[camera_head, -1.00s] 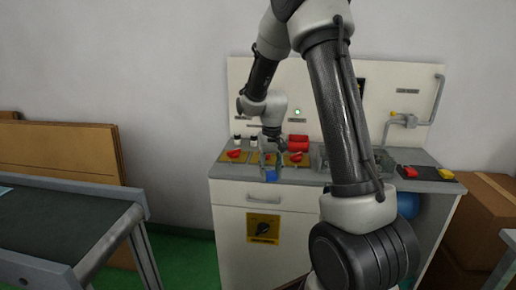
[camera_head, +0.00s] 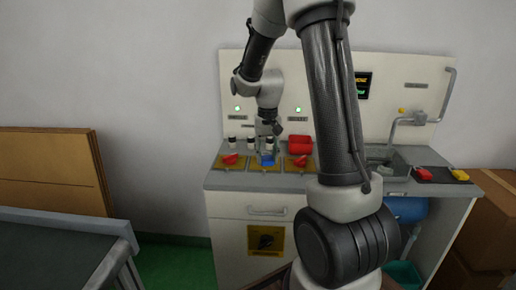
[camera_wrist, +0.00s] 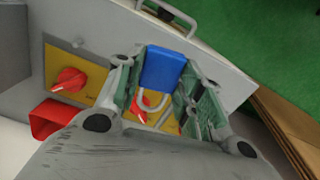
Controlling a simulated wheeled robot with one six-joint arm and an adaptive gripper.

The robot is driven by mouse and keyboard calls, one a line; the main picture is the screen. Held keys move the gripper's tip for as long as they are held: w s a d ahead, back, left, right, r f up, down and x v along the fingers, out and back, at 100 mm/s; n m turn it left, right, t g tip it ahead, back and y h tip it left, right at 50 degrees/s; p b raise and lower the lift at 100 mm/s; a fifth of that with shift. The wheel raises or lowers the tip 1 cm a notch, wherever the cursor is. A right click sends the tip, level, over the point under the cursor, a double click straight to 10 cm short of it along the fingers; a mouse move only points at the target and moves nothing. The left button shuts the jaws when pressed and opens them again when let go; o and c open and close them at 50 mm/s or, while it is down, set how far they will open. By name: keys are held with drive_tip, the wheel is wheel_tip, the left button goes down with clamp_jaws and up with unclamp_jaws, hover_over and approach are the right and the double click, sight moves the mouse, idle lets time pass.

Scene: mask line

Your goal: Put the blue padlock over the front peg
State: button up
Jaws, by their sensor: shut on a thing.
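The blue padlock (camera_head: 267,160) is in my gripper (camera_head: 267,148), low over the middle yellow plate on the counter. In the wrist view, the blue padlock body (camera_wrist: 162,70) sits between the two fingers of my gripper (camera_wrist: 160,88), with its grey U-shaped shackle (camera_wrist: 143,106) pointing back toward the palm. A red knob (camera_wrist: 165,122) shows behind the shackle on a yellow plate. I cannot make out the front peg in either view. I cannot tell whether the padlock touches anything beneath it.
Red knobs on yellow plates stand left (camera_head: 230,159) and right (camera_head: 300,161) of my gripper. A red block (camera_head: 300,144) and small white-capped items (camera_head: 232,140) are behind. A sink (camera_head: 385,155) and a dark mat with red and yellow padlocks (camera_head: 424,174) are to the right.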

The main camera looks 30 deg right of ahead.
drive_tip(key=shift+w+f, duration=0.15)
drive_tip(key=shift+w, duration=0.25)
hover_over(265, 181)
drive_tip(key=shift+d+f, duration=0.1)
drive_tip(key=shift+f, duration=2.2)
drive_tip(key=shift+f, duration=0.7)
drive_tip(key=shift+f, duration=0.2)
drive_tip(key=shift+f, duration=0.45)
drive_tip(key=o, duration=1)
